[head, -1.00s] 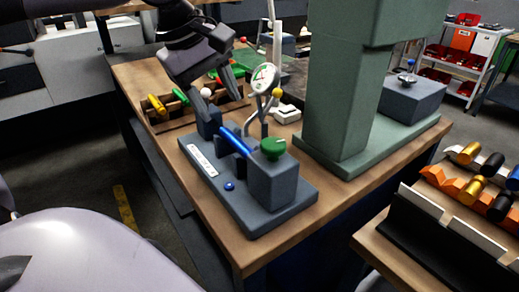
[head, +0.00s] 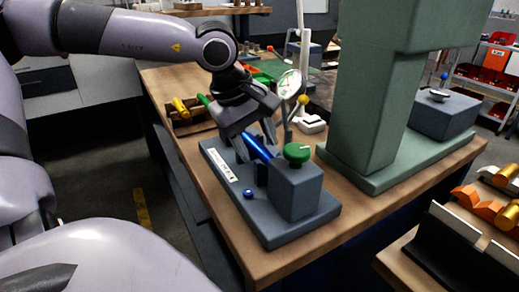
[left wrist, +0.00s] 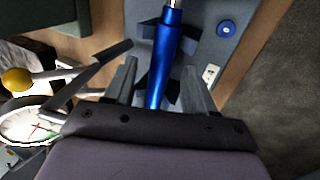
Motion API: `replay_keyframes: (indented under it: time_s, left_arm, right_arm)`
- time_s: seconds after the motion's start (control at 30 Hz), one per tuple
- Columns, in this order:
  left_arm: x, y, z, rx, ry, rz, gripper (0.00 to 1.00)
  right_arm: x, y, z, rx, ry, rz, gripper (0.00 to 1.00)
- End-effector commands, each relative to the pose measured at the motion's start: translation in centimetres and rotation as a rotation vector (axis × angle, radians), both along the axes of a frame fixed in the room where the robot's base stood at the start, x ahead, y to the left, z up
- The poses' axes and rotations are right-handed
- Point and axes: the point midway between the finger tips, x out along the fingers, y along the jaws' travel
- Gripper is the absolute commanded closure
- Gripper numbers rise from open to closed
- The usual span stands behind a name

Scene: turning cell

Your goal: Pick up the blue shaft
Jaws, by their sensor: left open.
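The blue shaft (head: 257,146) lies in the grey bench fixture (head: 277,229), its near end at the block with the green knob (head: 297,152). My left gripper (head: 257,150) is over the shaft from above, partly covering it in the head view. In the left wrist view the shaft (left wrist: 166,50) runs between the two open fingers of the gripper (left wrist: 165,75), with a gap on each side. A dark V-shaped support (left wrist: 158,75) holds the shaft there. My right gripper is in neither view.
A dial gauge (left wrist: 30,122) on an arm with a yellow ball (left wrist: 16,81) stands close beside the gripper. A green machine column (head: 372,100) rises to the right. Yellow and green handles (head: 181,107) lie in a wooden rack behind.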

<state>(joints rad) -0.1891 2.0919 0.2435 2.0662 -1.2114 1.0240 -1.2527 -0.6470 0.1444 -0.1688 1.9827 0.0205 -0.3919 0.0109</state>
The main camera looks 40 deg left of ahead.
Motion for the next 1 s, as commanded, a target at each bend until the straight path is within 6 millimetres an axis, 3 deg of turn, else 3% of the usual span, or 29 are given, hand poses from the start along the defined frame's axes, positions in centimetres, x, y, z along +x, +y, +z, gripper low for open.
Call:
replay_keyframes:
  time_s: [0.13, 0.17, 0.3, 0.33, 0.73, 0.87, 1.0]
  left_arm:
    - [0.0, 0.0, 0.0, 0.0, 0.0, 0.0, 0.45]
    - [0.0, 0.0, 0.0, 0.0, 0.0, 0.0, 0.52]
    - [0.0, 0.0, 0.0, 0.0, 0.0, 0.0, 0.97]
    - [0.0, 0.0, 0.0, 0.0, 0.0, 0.0, 1.0]
    - [0.1, 0.0, 0.6, 0.001, -0.003, 0.0, 1.0]
    - [0.1, 0.1, 1.8, 0.002, -0.005, 0.001, 1.0]
    - [0.1, 0.0, 4.3, 0.002, -0.007, 0.001, 1.0]
  right_arm:
    - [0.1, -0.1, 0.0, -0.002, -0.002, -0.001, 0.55]
    - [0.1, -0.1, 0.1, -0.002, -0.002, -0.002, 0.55]
    - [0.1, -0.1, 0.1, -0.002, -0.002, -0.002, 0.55]
    - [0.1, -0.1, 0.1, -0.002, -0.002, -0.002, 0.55]
    - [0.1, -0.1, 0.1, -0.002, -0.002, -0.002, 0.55]
    - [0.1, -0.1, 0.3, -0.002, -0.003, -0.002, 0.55]
    - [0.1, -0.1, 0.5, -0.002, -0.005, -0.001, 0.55]
